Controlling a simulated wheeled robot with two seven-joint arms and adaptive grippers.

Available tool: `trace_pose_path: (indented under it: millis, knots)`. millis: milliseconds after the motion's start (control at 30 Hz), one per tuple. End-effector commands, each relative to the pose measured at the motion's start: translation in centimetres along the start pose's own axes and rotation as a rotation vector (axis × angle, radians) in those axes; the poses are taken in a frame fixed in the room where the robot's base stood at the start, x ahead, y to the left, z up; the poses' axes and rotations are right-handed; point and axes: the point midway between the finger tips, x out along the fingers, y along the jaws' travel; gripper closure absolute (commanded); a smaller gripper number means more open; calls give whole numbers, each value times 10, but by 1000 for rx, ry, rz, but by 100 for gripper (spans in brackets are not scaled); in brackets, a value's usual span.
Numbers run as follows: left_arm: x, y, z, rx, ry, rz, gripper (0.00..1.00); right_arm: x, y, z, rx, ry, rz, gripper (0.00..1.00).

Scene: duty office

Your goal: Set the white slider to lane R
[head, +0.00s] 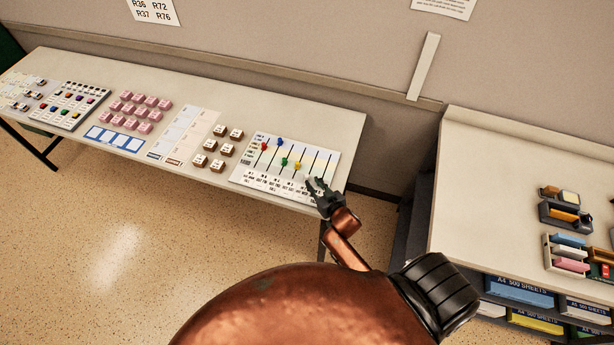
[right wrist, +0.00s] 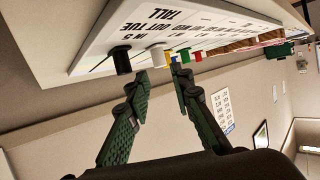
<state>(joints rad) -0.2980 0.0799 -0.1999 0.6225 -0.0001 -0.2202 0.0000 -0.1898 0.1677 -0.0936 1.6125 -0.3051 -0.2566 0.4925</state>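The slider board (head: 240,178) lies at the right end of the long table, with red, blue, green and yellow knobs on dark slots. The white slider (right wrist: 160,58) shows in the right wrist view between the yellow knob and the black knob (right wrist: 121,60). My right gripper (right wrist: 160,76) is open there, its fingertips on either side of the white knob; contact cannot be told. In the head view the right gripper (head: 314,184) covers the board's lower right part, and the white knob cannot be made out. My left gripper is not in view.
Brown labelled blocks (head: 218,147), pink blocks (head: 138,110) and a panel of coloured pegs (head: 70,105) lie further left on the table. A second table (head: 490,200) stands at right beyond a gap, with trays on it and paper packs below.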

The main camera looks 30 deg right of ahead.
Motion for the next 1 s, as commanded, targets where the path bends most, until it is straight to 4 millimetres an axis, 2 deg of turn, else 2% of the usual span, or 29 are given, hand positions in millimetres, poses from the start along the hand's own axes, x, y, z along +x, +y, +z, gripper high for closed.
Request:
trace_pose_path:
  millis: [200, 433, 800, 1000]
  knots:
    - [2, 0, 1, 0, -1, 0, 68, 35, 0, -1, 0, 0, 0, 79]
    - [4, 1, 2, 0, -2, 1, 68, 63, 0, 0, 1, -1, 0, 79]
    - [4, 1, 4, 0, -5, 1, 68, 69, 0, 0, 1, -1, 1, 79]
    - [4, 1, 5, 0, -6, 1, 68, 69, 0, 0, 1, -1, 1, 92]
